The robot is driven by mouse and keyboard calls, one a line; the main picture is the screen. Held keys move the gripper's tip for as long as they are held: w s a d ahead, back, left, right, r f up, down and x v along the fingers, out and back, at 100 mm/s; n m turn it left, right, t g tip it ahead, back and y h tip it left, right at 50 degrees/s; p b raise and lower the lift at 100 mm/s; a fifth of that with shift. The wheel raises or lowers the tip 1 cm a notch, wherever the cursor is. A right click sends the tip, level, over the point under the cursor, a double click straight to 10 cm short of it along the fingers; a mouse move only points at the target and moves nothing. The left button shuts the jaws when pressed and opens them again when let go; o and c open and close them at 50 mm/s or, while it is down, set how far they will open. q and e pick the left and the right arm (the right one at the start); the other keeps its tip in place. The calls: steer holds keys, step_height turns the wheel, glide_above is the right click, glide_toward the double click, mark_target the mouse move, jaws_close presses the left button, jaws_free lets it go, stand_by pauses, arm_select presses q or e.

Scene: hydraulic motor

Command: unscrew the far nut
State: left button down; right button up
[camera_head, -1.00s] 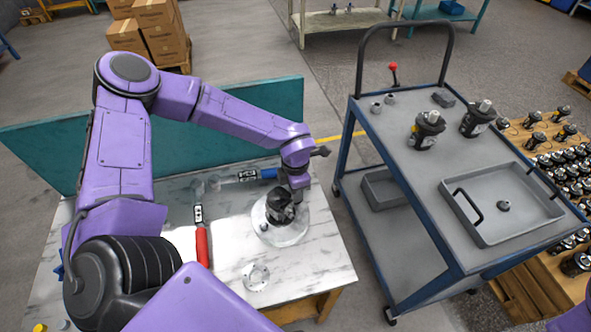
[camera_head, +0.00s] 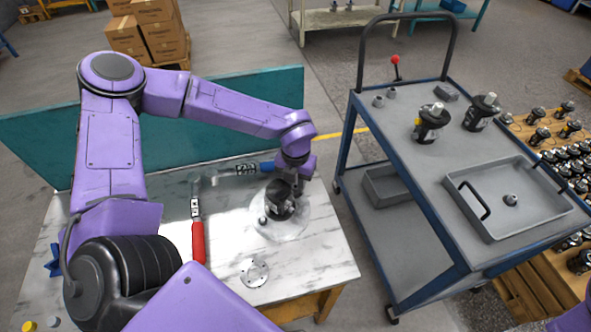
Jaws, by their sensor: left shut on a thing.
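A dark hydraulic motor (camera_head: 277,209) sits on a pale round plate (camera_head: 296,225) on the marble-topped table (camera_head: 325,265). My left gripper (camera_head: 288,190) reaches down from the far side onto the motor's far part. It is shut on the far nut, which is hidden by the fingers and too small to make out. A small round spot shows at the plate's near left edge, too small to identify. My right gripper is out of view; only a bit of purple arm shows at the lower right corner.
A red-handled tool (camera_head: 198,240) and a blue-handled tool (camera_head: 265,167) lie on the table. A flange disc (camera_head: 255,272) lies near the front. A teal panel (camera_head: 35,130) stands behind. At right, a trolley (camera_head: 420,165) holds two motors and a grey tray (camera_head: 480,228).

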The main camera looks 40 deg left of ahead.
arm_select(q)
steer(key=c, duration=1.2)
jaws_free()
steer(key=shift+r+p, duration=0.1)
steer(key=shift+p, duration=0.25)
steer(key=m+p, duration=0.4)
steer(key=m, duration=0.1)
steer(key=m+p, duration=0.2)
steer(key=m, duration=0.1)
steer(key=shift+r, duration=0.3)
steer(key=shift+f+m+p, duration=0.2)
steer(key=shift+m+p, duration=0.15)
steer(key=shift+m, duration=0.45)
steer(key=shift+f, duration=0.25)
